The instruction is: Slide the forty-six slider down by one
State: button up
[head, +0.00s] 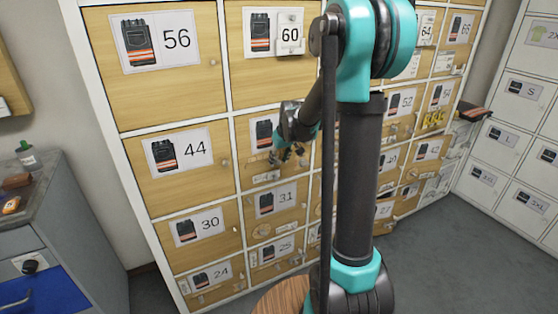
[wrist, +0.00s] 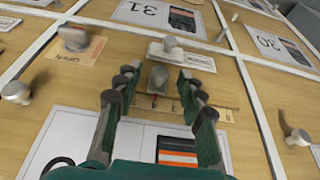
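In the wrist view, a door label (wrist: 185,148) with trousers shows behind my fingers; its number is mostly hidden. Below that label on the same door is a pale scale strip with dark marks (wrist: 208,110), partly covered by my fingers. A grey knob (wrist: 158,76), which looks like the slider's, stands at this strip. My gripper (wrist: 157,78) is open, with one fingertip on each side of the knob and visible gaps. In the head view my gripper (head: 290,155) is at the second-column door beside 44; its number is hidden by my arm.
A white plate (wrist: 185,56) with another knob lies just beyond my fingertips. A tan tag (wrist: 72,50) and more door knobs stand nearby. Doors 31 (head: 276,199), 44 (head: 183,150) and 60 (head: 272,36) surround this door. A grey cabinet (head: 55,215) stands left.

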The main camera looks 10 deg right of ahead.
jog(key=shift+f, duration=0.1)
jog(key=shift+c, duration=0.3)
grip_shut()
jog(key=shift+a, duration=0.1)
jog(key=shift+s+a, duration=0.2)
jog(key=shift+a, duration=0.4)
jog(key=shift+s+a, duration=0.2)
jog(key=shift+a, duration=0.4)
jog(key=shift+o, duration=0.3)
grip_release()
jog(key=v, duration=1.2)
